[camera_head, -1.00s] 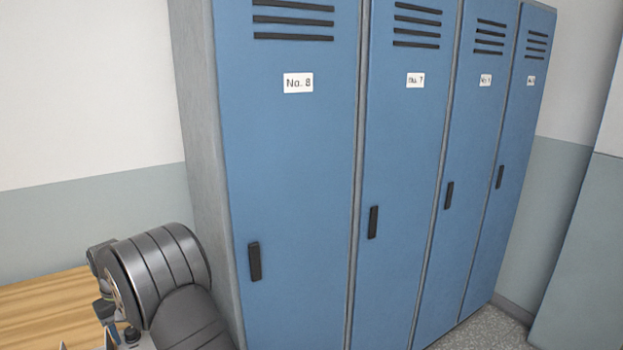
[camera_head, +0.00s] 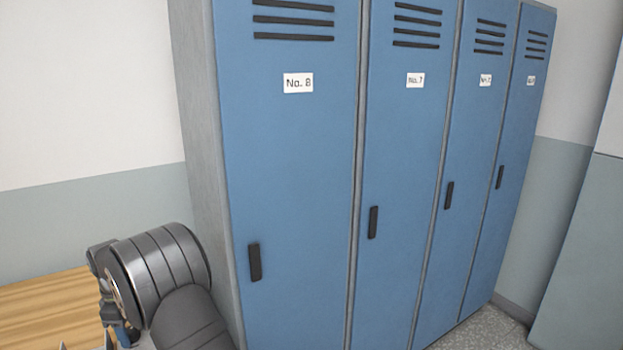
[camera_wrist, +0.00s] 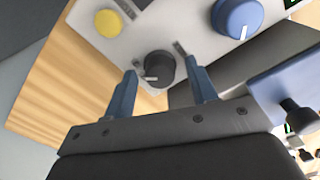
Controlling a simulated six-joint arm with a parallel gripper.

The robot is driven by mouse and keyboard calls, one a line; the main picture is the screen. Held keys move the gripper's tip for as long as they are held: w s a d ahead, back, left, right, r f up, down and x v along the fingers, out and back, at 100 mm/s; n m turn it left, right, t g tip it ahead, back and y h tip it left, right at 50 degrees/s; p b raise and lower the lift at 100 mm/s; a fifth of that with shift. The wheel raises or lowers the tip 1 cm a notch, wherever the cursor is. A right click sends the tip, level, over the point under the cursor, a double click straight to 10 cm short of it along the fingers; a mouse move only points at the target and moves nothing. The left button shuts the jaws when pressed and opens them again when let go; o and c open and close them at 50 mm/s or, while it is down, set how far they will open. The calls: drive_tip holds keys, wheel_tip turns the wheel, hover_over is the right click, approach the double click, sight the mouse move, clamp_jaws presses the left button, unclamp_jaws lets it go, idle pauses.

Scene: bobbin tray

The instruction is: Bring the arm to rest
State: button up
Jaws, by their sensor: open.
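My gripper (camera_wrist: 162,71) shows in the wrist view with its two blue-grey fingers spread apart, holding nothing. A black knob (camera_wrist: 159,67) with a white mark appears between the fingertips, with a gap on either side. I cannot tell whether the fingertips reach around it or stop short of it. The knob sits on a light grey panel (camera_wrist: 125,45). In the head view, my dark grey arm fills the lower left corner, and a bluish part of my gripper (camera_head: 124,334) shows at its left edge, mostly hidden by the arm.
The panel also bears a yellow button (camera_wrist: 108,23) and a blue knob (camera_wrist: 237,17). A blue box (camera_wrist: 290,85) with a black knob stands at right. The wooden tabletop (camera_head: 45,308) has bare room. Blue lockers (camera_head: 290,170) stand close beside my arm.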

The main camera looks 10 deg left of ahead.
drive_tip(key=shift+n, duration=1.2)
drive_tip(key=m, duration=0.3)
drive_tip(key=shift+m, duration=0.3)
drive_tip(key=m, duration=0.4)
drive_tip(key=shift+m, duration=1.2)
